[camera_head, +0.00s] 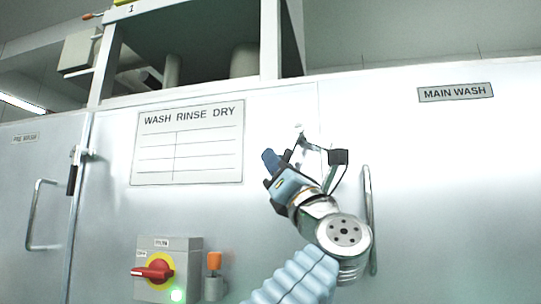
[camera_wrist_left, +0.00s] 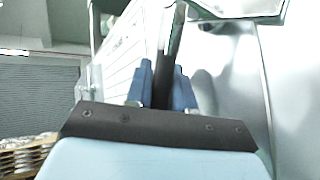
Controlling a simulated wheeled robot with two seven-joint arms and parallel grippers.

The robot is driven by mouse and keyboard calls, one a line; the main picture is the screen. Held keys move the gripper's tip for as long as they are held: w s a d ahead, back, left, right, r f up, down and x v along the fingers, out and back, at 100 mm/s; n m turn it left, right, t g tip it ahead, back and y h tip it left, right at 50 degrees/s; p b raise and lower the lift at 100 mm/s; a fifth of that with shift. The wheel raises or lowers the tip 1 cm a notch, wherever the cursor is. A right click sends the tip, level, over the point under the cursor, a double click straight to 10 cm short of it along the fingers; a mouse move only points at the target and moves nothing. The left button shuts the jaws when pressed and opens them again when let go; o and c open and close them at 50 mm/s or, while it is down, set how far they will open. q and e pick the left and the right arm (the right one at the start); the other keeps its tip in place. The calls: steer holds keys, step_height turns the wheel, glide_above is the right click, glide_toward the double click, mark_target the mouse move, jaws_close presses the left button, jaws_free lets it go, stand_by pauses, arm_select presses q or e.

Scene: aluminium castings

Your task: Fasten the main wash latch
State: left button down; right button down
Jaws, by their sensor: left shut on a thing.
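The main wash latch (camera_head: 300,133) is at the upper part of the seam left of the main wash door (camera_head: 440,180). Its bright pivot end shows just above my left gripper (camera_head: 277,161). In the left wrist view, the latch's dark lever (camera_wrist_left: 174,42) stands between the two blue fingers of the left gripper (camera_wrist_left: 165,86), which is shut on it. In the head view the gripper and wrist cover much of the lever, so its exact angle is hard to tell. The MAIN WASH label (camera_head: 455,92) is on the door at upper right. My right gripper is not in view.
A vertical door handle (camera_head: 370,220) stands close right of my left wrist. A control box with a red knob (camera_head: 153,270) and an orange-topped part (camera_head: 214,262) project at lower left. Another latch (camera_head: 74,172) and a handle (camera_head: 38,215) are at far left.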

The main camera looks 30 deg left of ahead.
arm_select(q)
steer(key=shift+w+d+f+n+g+h+p, duration=0.15)
steer(key=shift+d+n+g+p, duration=0.25)
steer(key=shift+n+g, duration=0.4)
steer(key=shift+d+f+n+g+h+p, duration=0.1)
steer(key=shift+d+n+g+p, duration=0.15)
steer(key=shift+n+g+p, duration=0.4)
steer(key=shift+w+d+f+n+g+h+p, duration=0.15)
steer(key=shift+d+n+g+p, duration=0.15)
steer(key=shift+n+g, duration=0.65)
steer(key=shift+s, duration=0.1)
steer(key=c, duration=1.1)
jaws_free()
steer(key=shift+f, duration=0.1)
steer(key=b+v, duration=0.3)
steer(key=v, duration=1)
steer(key=shift+d+f+b, duration=0.15)
steer(key=shift+d+b, duration=0.15)
steer(key=shift+d, duration=0.1)
